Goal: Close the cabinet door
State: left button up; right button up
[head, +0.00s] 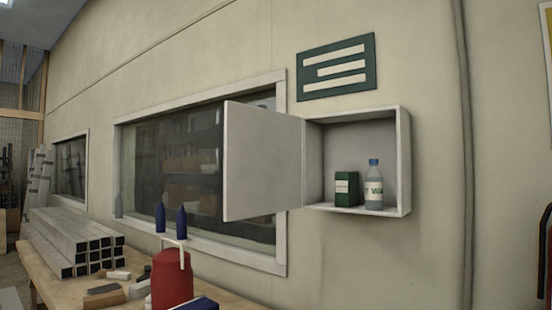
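A white wall cabinet (405,160) is mounted on the beige wall in the head view, right of centre. Its flat white door (262,162) is hinged on the cabinet's left side and stands wide open, swung out to the left in front of the window. Neither of my grippers shows in this view.
A green sign (336,67) hangs above the cabinet. The space directly before the cabinet opening looks clear.

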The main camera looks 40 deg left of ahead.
aim_at(263, 147)
jog(key=k+j+z, duration=0.2)
jog(key=j, duration=0.15)
jog(key=j+z, duration=0.2)
jog(key=j, duration=0.2)
jog(key=k+j, duration=0.15)
jog(key=j, duration=0.25)
jog(key=k+j, duration=0.15)
jog(key=j, duration=0.25)
jog(key=k+j, duration=0.1)
jog(key=j, duration=0.3)
jog(key=k+j, duration=0.15)
jog(key=j, duration=0.25)
jog(key=k+j, duration=0.15)
jog(key=j, duration=0.25)
jog(key=k+j, duration=0.15)
jog(key=j, duration=0.25)
jog(key=k+j, duration=0.1)
jog(key=j, duration=0.35)
jog(key=k+j, duration=0.15)
jog(key=j, duration=0.25)
